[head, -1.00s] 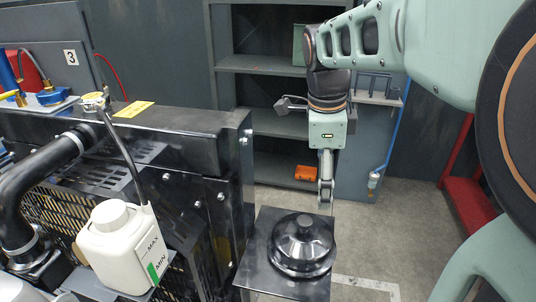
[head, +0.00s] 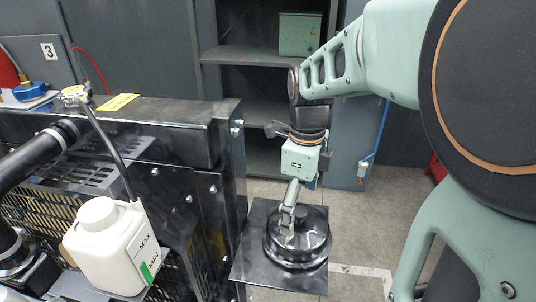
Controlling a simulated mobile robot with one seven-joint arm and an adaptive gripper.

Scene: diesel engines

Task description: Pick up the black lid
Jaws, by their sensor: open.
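The black lid (head: 312,238) is round and glossy with a raised centre. It lies on a flat black plate (head: 256,262) beside the engine. My gripper (head: 287,220) points down over the lid, with its fingers at the lid's raised centre. The gripper is open. The fingers hide part of the lid's knob, and I cannot tell whether they touch it.
A white bottle (head: 108,250) marked MAX and MIN stands at the left, in front of the black engine housing (head: 150,135). A grey shelf (head: 260,58) with a green box (head: 299,34) stands behind. Floor is free right of the plate.

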